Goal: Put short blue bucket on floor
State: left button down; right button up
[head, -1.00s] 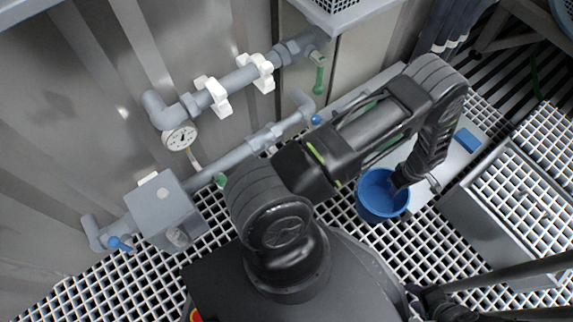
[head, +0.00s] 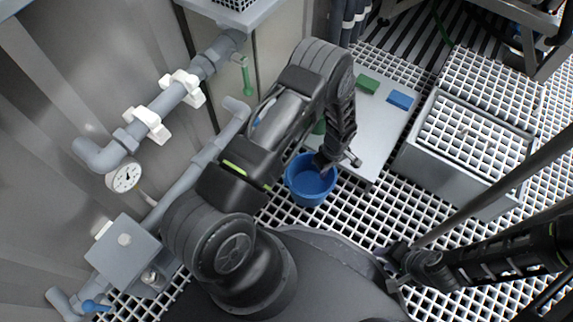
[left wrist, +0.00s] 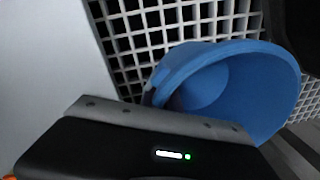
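The short blue bucket (head: 298,190) is in the middle of the head view, at the near left edge of a pale plate, with floor grating around it. My left gripper (head: 328,163) is at its rim, its tip overlapping the bucket's opening. In the left wrist view the bucket (left wrist: 250,95) is close, its mouth tilted in the picture, with grating behind it. The fingers are hidden or too dark to tell if they grip the rim. I cannot tell whether the bucket's base touches the floor. My right gripper (head: 395,262) is low at the right, apart from the bucket.
The pale plate (head: 372,135) carries a green block (head: 368,84) and a blue block (head: 400,100). A grey grated box (head: 465,150) stands to the right. Pipes with a gauge (head: 124,177) and a valve box (head: 122,255) line the left wall. Open floor grating (head: 350,222) lies nearer me.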

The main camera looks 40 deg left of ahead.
pick_arm(q)
jog(key=a+f+b, duration=0.2)
jog(key=a+b, duration=0.2)
jog(key=a, duration=1)
jog(key=shift+s, duration=0.15)
notch_tip(320, 180, down, 5)
jog(key=b, duration=0.3)
jog(key=shift+r, duration=0.2)
jog(key=shift+a+f+b, duration=0.15)
jog(key=shift+f+b, duration=0.2)
jog(key=shift+r, duration=0.1)
